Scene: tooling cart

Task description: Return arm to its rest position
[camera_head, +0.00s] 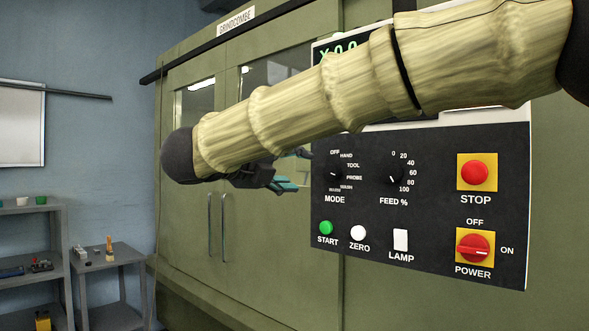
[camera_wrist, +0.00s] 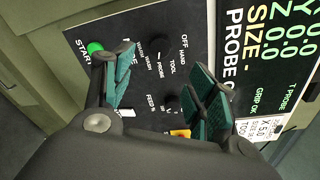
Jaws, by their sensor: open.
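My arm, in a pale wood-grained cover, stretches across the upper part of the head view from the right edge to the left, in front of the machine. My gripper (camera_head: 287,178) hangs below its left end, beside the left edge of the control panel (camera_head: 440,255), partly hidden by the arm. In the wrist view my gripper (camera_wrist: 161,80) is open, its two teal-padded fingers apart with nothing between them. The panel face (camera_wrist: 150,28) lies beyond the fingers. The green start button (camera_wrist: 95,47) shows near the left finger; I cannot tell the exact gap.
The panel carries a red stop button (camera_head: 475,173), a power switch (camera_head: 473,248) and two dials. The arm covers part of the display (camera_head: 338,51). Shelves (camera_head: 30,212) and a small table (camera_head: 115,252) stand left.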

